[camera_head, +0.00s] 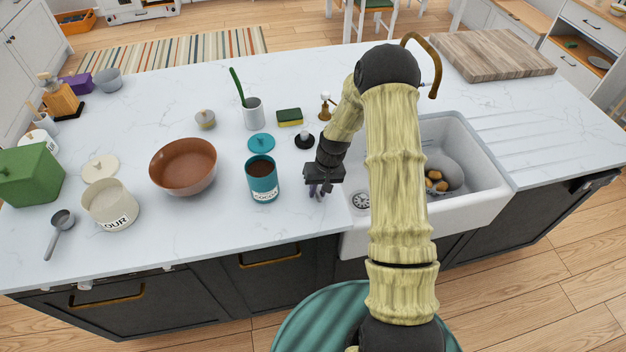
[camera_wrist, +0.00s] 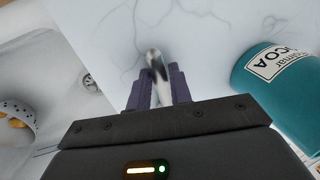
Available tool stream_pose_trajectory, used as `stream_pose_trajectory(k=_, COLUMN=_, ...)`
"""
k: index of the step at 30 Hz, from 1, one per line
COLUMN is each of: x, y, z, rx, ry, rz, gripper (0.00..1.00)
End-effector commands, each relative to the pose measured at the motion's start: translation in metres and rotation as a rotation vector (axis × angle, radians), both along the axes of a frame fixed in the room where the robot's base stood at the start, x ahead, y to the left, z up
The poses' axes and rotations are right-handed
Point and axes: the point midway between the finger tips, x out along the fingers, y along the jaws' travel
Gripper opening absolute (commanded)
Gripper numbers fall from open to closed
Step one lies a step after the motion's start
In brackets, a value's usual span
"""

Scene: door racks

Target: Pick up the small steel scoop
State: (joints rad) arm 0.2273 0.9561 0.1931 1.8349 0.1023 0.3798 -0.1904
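My gripper (camera_head: 318,190) is low over the white counter, just right of the teal cocoa canister (camera_head: 263,184). In the wrist view its purple fingers (camera_wrist: 158,92) are close together on a narrow, shiny steel piece (camera_wrist: 155,62), which fills the gap between them. This looks like part of the small steel scoop; the rest of it is hidden. In the head view the piece cannot be made out between the fingers. The canister also shows at the right of the wrist view (camera_wrist: 285,85). A larger dark grey scoop (camera_head: 62,219) lies at the far left, beside the flour crock (camera_head: 110,207).
The white sink (camera_head: 484,170) is to the right, with a colander (camera_head: 449,174) of potatoes in it. A teal lid (camera_head: 261,142), a black stopper (camera_head: 304,141) and a brown bowl (camera_head: 183,168) stand around the canister. Bare counter lies in front of the canister.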

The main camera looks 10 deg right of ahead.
Motion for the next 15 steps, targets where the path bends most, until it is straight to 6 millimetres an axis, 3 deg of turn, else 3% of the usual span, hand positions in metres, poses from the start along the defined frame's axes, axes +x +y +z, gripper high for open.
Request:
stream_pose_trajectory(k=2, x=-0.0001, y=0.0000, z=0.0001, rx=0.000, ry=0.000, rz=0.000, gripper=0.21)
stream_pose_trajectory(k=6, x=-0.0001, y=0.0000, z=0.0002, rx=0.000, ry=0.000, rz=0.000, gripper=0.00)
stream_pose_trajectory(k=15, x=0.0001, y=0.0000, z=0.0009, rx=0.000, ry=0.000, rz=0.000, gripper=0.00)
